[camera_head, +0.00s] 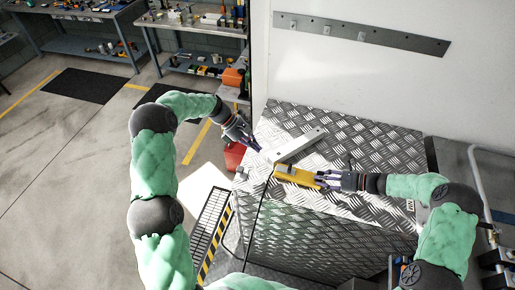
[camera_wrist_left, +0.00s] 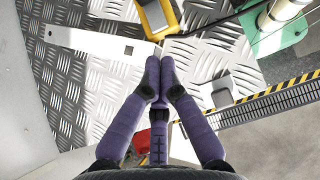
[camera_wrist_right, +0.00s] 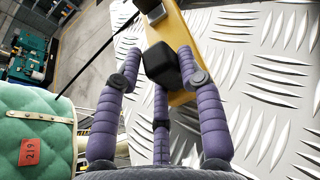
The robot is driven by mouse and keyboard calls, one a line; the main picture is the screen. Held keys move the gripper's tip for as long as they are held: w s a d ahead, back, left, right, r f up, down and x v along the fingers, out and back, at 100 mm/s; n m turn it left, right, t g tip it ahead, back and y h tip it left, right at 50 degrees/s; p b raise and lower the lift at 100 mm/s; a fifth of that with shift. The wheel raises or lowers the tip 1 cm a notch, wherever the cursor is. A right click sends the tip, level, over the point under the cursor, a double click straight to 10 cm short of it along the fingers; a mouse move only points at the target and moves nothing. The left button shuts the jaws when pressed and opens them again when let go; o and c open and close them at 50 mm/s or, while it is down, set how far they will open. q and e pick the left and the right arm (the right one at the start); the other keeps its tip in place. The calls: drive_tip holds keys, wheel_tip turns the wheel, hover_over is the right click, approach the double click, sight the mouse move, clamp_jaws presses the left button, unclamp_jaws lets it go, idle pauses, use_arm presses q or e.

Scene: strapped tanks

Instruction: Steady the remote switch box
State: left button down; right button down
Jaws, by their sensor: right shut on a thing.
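The yellow remote switch box (camera_head: 297,176) lies on the diamond-plate metal top. My right gripper (camera_head: 320,179) is at its right end. In the right wrist view the gripper (camera_wrist_right: 158,58) has its fingers on either side of a black block (camera_wrist_right: 162,66) at the end of the yellow box (camera_wrist_right: 205,55), and it is shut on the box there. My left gripper (camera_head: 258,147) is up and to the left of the box. In the left wrist view its fingertips (camera_wrist_left: 159,62) are together with nothing between them, just below the yellow box (camera_wrist_left: 160,18).
A flat grey metal bar (camera_head: 300,143) lies behind the box on the diamond-plate top (camera_head: 375,150). A pale wall with a drilled metal strip (camera_head: 362,34) stands behind. A red container (camera_head: 234,157) is beside the top's left edge. Workbenches (camera_head: 190,25) stand far left.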

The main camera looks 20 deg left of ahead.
use_arm(q)
wheel_tip(320, 180, up, 8)
idle(1.3)
use_arm(e)
drive_tip(key=c, duration=0.7)
unclamp_jaws()
drive_tip(key=w+v, duration=0.1)
drive_tip(key=v, duration=1.1)
use_arm(q)
drive_tip(key=shift+r, duration=0.2)
use_arm(e)
drive_tip(key=shift+s+r, duration=0.15)
drive_tip(key=shift+r, duration=1.15)
drive_tip(key=shift+s+r, duration=0.2)
drive_tip(key=shift+r, duration=1.15)
drive_tip(key=shift+s+r, duration=0.15)
drive_tip(key=shift+r, duration=1.15)
